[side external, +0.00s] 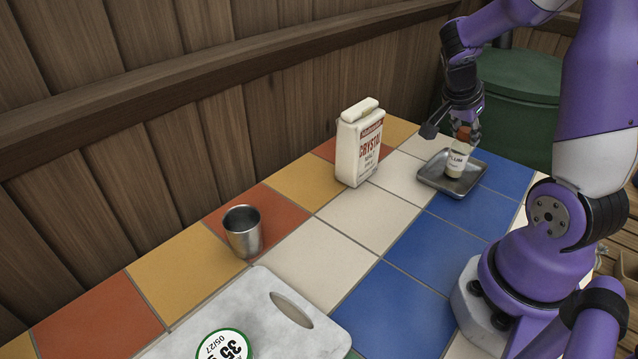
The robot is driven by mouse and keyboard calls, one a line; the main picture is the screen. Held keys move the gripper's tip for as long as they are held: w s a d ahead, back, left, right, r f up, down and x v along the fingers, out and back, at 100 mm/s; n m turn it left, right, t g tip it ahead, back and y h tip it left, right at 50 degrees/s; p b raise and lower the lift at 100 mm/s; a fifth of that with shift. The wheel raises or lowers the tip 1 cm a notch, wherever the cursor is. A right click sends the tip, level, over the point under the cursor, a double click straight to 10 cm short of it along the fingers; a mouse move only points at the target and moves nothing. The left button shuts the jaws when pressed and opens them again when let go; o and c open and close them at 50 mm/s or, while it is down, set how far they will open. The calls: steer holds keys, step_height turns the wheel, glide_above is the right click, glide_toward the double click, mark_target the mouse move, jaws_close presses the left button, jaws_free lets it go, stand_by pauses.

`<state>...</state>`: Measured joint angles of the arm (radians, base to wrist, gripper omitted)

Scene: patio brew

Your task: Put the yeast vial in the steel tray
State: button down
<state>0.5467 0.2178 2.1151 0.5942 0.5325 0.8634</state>
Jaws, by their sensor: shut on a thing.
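The yeast vial (456,163) is a small clear vial with a pale label reading "LUM", pale contents and an orange-brown cap. It stands roughly upright over the steel tray (481,180), a shallow square grey tray toward the far right of the table. I cannot tell whether its base touches the tray floor. My gripper (465,133) comes down from above and is shut on the vial near its cap. The fingers are small and partly hidden in this view.
A white carton (358,146) labelled "CRYSTAL" stands left of the tray. A steel cup (243,232) and a marble board (240,318) with a round label (224,346) are nearer. A green barrel (522,85) is behind the table. Blue tiles (395,292) in front are clear.

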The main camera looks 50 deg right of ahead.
steer(key=c, duration=0.6)
jaws_free()
steer(key=v, duration=1.2)
steer(key=a+f+n+t+y, duration=0.1)
steer(key=a+n+t+y, duration=0.5)
steer(key=a+n, duration=1.4)
steer(key=shift+f+n+t, duration=0.15)
steer(key=shift+n+t, duration=0.15)
steer(key=shift+t, duration=0.1)
